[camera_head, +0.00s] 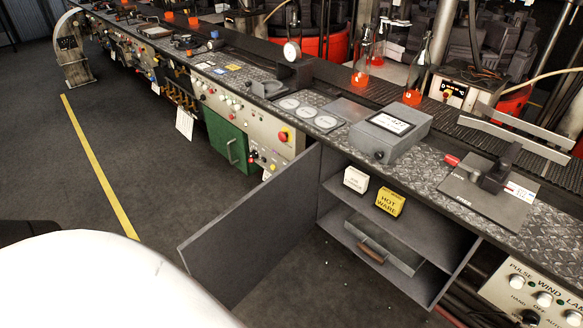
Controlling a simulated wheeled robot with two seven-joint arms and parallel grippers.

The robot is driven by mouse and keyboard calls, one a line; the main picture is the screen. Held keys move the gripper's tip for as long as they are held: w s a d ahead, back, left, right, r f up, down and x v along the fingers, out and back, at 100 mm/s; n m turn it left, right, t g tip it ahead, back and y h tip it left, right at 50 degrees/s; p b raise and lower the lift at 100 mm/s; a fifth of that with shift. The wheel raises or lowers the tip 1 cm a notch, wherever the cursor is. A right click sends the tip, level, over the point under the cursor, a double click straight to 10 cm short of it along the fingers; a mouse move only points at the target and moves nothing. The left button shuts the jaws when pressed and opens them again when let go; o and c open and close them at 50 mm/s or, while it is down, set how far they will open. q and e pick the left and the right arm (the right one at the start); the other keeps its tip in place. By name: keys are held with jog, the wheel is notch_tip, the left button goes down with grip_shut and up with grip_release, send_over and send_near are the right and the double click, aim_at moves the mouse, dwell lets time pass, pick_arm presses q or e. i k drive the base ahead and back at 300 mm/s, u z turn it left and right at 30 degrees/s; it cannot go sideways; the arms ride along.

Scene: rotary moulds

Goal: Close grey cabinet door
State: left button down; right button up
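The grey cabinet door (255,228) stands wide open, swung out to the left from the cabinet front. Its hinge side is at the left edge of the grey cabinet (433,283), under the counter. The open cabinet shows an upper shelf with a white sign block (356,180) and a yellow "HOT WARE" block (390,202). Below is a grey drawer or tray (400,258) with a brown handle (371,254). Neither of my grippers is in view.
The patterned metal counter (425,172) runs above the cabinet, with a grey display box (390,132) on it. A green door (227,142) and a panel with a red button (283,136) are left of the grey door. Dark floor with a yellow line (100,165) is clear at left.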

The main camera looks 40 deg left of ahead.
aim_at(231, 255)
jog(key=z, duration=2.75)
jog(key=k, duration=2.4)
jog(key=u, duration=2.45)
jog(key=k, duration=0.45)
jog(key=z, duration=1.1)
jog(key=i, duration=0.2)
jog(key=u, duration=0.65)
